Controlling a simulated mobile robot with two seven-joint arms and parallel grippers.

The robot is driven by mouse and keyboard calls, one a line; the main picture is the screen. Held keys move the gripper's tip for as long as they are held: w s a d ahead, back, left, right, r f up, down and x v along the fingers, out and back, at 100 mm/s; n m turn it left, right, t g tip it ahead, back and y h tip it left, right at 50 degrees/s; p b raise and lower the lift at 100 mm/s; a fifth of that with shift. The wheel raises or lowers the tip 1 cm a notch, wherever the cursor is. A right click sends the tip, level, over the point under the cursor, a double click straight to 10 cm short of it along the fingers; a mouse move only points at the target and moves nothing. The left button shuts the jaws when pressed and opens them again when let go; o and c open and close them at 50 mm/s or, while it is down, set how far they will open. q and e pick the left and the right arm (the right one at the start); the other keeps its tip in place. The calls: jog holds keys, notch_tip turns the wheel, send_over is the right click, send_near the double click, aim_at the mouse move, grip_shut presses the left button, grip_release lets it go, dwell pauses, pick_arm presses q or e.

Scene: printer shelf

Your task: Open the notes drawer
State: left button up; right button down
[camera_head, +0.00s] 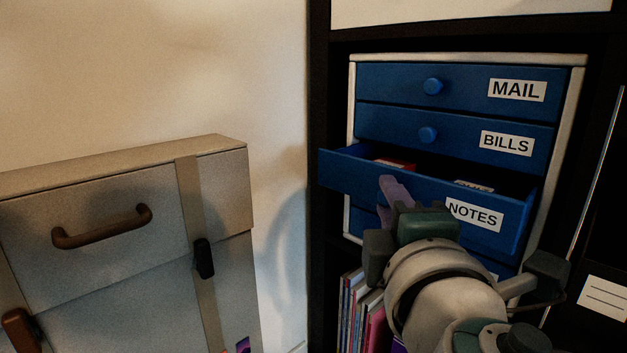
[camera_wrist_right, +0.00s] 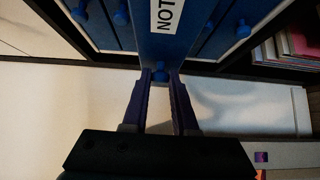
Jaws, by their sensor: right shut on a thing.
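The blue notes drawer (camera_head: 430,190), with a white NOTES label, is pulled partway out of the blue drawer unit in the head view. Its inside shows a red item and a dark item with a pale label. My right gripper (camera_head: 392,195) is at the drawer's front, left of the label. In the right wrist view, the gripper (camera_wrist_right: 160,80) is shut on the drawer's blue knob (camera_wrist_right: 160,75), with a purple finger on each side. The drawer front (camera_wrist_right: 170,45) shows above the fingers. My left gripper is not in view.
The MAIL drawer (camera_head: 460,88) and BILLS drawer (camera_head: 455,131) above are closed. A dark shelf frame (camera_head: 319,120) surrounds the unit. Several books (camera_head: 358,310) stand below left. A beige case (camera_head: 110,240) with brown handles stands at left.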

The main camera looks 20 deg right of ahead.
jog(key=s+a, duration=0.2)
jog(key=a, duration=0.4)
jog(key=shift+s+a, duration=0.4)
jog(key=c, duration=0.7)
grip_release()
jog(key=p+v, duration=0.2)
jog(key=v, duration=0.8)
jog(key=shift+p, duration=0.3)
jog(key=shift+d, duration=0.1)
